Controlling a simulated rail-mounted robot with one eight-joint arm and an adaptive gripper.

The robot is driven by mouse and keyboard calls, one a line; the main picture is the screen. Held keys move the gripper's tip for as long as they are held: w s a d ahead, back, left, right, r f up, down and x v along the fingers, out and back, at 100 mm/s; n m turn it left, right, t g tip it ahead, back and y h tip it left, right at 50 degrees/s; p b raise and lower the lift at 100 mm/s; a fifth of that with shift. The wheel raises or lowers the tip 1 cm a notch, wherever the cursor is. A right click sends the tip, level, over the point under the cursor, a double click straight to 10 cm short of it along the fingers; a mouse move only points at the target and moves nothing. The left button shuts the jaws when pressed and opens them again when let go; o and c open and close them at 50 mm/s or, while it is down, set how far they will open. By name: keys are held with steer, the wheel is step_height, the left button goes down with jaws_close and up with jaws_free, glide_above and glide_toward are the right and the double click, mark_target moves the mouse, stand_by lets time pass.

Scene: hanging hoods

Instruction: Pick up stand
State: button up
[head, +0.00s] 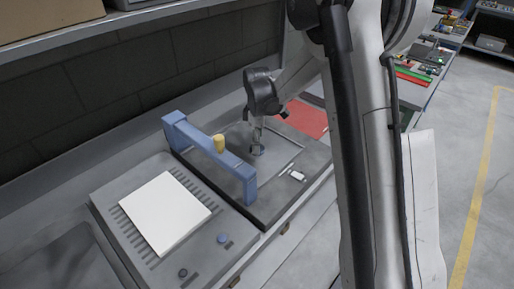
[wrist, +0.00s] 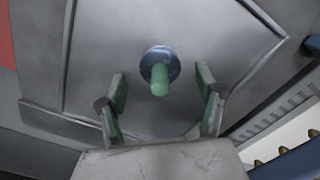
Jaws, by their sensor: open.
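What looks like the stand (wrist: 160,67) is a small round blue-grey base with a green peg rising from it. It sits on a grey recessed plate. In the head view, the stand's base (head: 258,151) shows small beneath my gripper (head: 257,138). In the wrist view, my gripper (wrist: 162,92) is open, with one green-padded finger on each side of the peg's near end. Clear gaps show between the peg and both fingers. I cannot tell how high the fingertips are above the plate.
A white sheet (head: 165,212) lies on the grey unit in front. A small white object (head: 298,176) and a red panel (head: 303,119) lie to the right.

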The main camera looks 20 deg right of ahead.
steer(key=shift+f, duration=1.3)
steer(key=shift+c, duration=0.5)
steer(key=shift+r, duration=0.15)
steer(key=c, duration=1.6)
